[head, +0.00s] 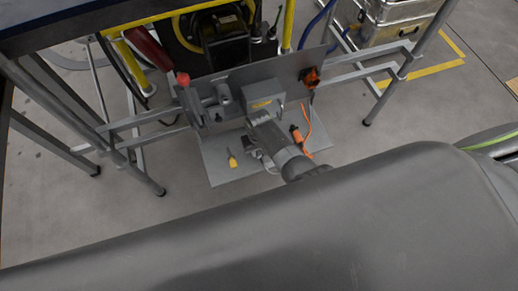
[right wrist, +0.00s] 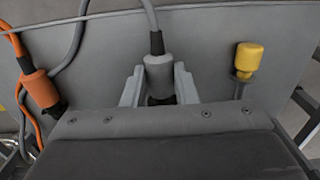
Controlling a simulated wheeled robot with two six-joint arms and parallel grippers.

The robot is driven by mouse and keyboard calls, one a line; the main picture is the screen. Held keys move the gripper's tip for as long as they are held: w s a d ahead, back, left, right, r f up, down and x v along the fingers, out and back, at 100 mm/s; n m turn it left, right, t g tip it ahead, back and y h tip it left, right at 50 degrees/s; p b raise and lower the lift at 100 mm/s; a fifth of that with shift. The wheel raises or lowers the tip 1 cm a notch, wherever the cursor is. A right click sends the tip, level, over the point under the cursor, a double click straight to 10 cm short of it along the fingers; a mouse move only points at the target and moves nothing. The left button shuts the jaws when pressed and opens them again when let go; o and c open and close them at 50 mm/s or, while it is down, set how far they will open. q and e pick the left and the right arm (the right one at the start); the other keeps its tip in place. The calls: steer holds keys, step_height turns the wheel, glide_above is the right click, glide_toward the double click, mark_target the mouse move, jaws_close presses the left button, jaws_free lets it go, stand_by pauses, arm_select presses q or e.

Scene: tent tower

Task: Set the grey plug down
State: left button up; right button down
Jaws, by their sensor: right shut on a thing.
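In the right wrist view the grey plug (right wrist: 159,74) sits between the two fingers of my right gripper (right wrist: 158,92), which is shut on it. Its grey cable runs up out of the picture. In the head view my right gripper (head: 258,153) is low over the grey shelf plate (head: 222,176), between the yellow and orange plugs. The grey plug is mostly hidden there by the gripper and arm. I cannot tell whether the plug touches the plate. My left gripper is not in view.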

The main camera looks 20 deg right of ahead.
steer(key=shift+f+b, duration=0.35)
steer(key=shift+f, duration=0.1)
stand_by(0.6)
steer(key=c, duration=1.1)
jaws_free()
steer(key=shift+o, duration=0.2)
